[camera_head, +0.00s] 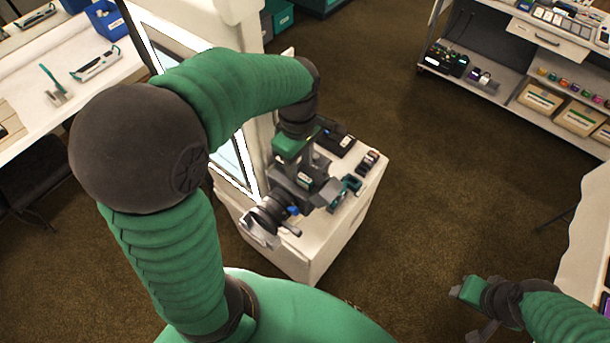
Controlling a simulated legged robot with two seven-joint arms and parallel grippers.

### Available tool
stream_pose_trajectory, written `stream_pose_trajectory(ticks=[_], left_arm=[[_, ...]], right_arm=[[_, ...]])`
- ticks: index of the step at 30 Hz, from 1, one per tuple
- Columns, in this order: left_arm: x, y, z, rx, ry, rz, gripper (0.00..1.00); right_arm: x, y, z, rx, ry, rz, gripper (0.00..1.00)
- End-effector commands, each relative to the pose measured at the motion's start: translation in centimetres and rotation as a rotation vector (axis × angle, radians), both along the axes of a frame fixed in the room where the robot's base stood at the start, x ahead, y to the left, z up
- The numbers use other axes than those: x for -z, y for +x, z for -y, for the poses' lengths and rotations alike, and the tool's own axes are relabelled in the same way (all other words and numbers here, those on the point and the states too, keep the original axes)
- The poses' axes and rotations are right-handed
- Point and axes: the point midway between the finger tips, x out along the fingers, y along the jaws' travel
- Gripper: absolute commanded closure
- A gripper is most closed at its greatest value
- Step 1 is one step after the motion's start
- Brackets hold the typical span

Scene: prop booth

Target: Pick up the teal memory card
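My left gripper (293,213) reaches down over the front of a white cabinet top. Its pale grey fingers look spread apart, with nothing clearly held between them. A small teal item (352,183), which looks like the teal memory card, lies on the cabinet top just right of the gripper. Its details are too small to read, and a second dark teal piece (337,200) lies close by, partly behind the gripper. My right gripper (478,315) is low at the right, away from the cabinet, and its finger opening is unclear.
The white cabinet (322,245) also bears a black case (335,138) and small dark items (368,160). A pale upright panel (236,165) stands at its left. A white bench (70,90) is at far left, shelves (480,70) at upper right. Brown floor (430,190) is open between.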

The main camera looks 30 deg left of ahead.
Motion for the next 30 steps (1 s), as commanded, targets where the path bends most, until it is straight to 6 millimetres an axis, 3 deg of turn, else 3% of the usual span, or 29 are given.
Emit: stream_pose_trajectory(ticks=[4,9,18,30], left_arm=[[1.2,-0.2,0.9,-0.001,0.010,0.000,0.61],[1.3,0.1,1.4,0.000,0.015,-0.002,0.61],[1.4,0.2,0.6,0.000,0.007,0.001,0.99],[1.4,0.2,0.5,-0.002,0.012,0.001,1.00]], right_arm=[[-0.5,0.0,0.0,0.000,0.000,-0.001,0.56],[-0.3,-0.1,0.0,0.001,0.000,-0.001,0.56],[-0.4,0.0,0.0,0.001,0.000,-0.001,0.56],[-0.4,0.0,0.0,0.001,0.000,-0.001,0.56]])
